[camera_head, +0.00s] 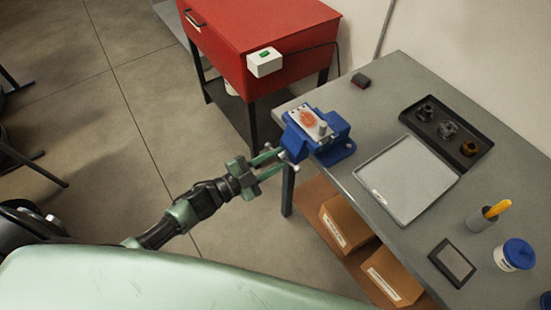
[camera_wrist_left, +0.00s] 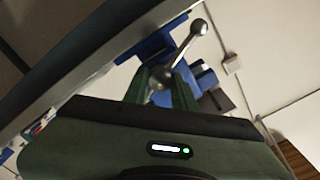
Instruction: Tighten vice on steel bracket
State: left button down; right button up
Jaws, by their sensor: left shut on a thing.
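The blue vice (camera_head: 331,143) is fixed at the left corner of the grey workbench. The steel bracket (camera_head: 300,116), a pale plate with an orange rusty patch, sits upright between its jaws. My left gripper (camera_head: 281,161) is at the near-left side of the vice, shut on the vice handle. In the left wrist view the handle (camera_wrist_left: 183,52) is a metal bar with ball ends, slanting up to the right from between my fingers (camera_wrist_left: 164,88). The blue vice body (camera_wrist_left: 157,45) shows behind it. My right gripper is not in view.
The workbench (camera_head: 380,210) holds a pale tray (camera_head: 412,182), a black tray (camera_head: 416,130) with several small parts, a cup with a yellow-handled tool (camera_head: 478,219), a blue-lidded jar (camera_head: 514,255) and a dark tablet (camera_head: 452,263). A red cabinet (camera_head: 255,30) stands behind. Cardboard boxes (camera_head: 345,222) sit below.

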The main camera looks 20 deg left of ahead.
pick_arm(q)
jog(key=shift+s+f, duration=0.1)
jog(key=shift+f, duration=0.05)
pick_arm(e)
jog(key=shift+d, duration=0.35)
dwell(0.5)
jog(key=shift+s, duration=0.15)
